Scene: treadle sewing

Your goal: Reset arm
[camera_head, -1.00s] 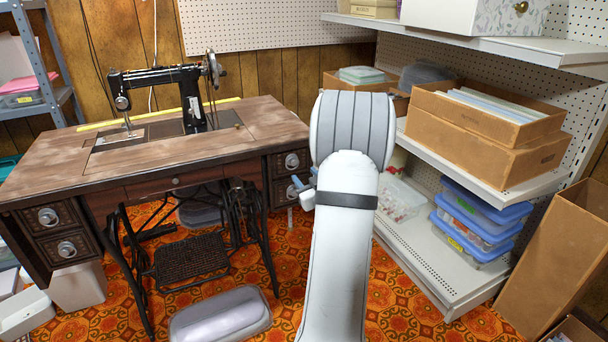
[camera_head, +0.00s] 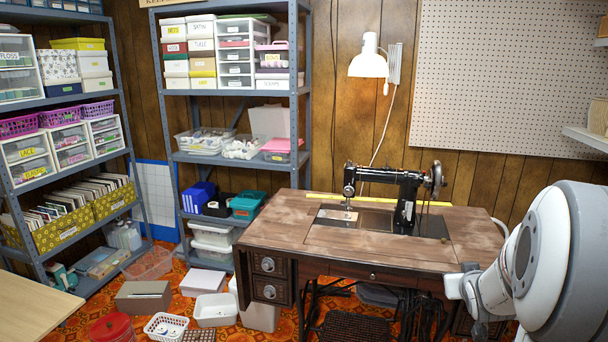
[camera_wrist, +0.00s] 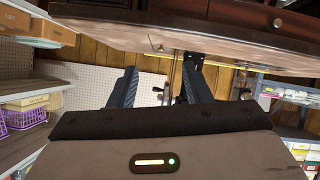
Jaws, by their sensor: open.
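My gripper (camera_wrist: 160,84) shows in the wrist view with its two dark fingers apart and nothing between them. My white arm (camera_head: 570,265) stands at the right edge of the head view, in front of the sewing table's right end; the gripper itself is not clearly visible there. The black treadle sewing machine (camera_head: 405,188) stands on the wooden sewing table (camera_head: 300,235) in the head view. In the wrist view the wooden table edge (camera_wrist: 200,38) crosses the top, beyond the fingers.
Blue-grey shelves (camera_head: 228,92) hold boxes and bins at the back and left. A white lamp (camera_head: 368,62) hangs above the machine. A red tin (camera_head: 112,328), a white basket (camera_head: 166,326) and boxes stand on the floor. A pale tabletop (camera_head: 35,300) is at lower left.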

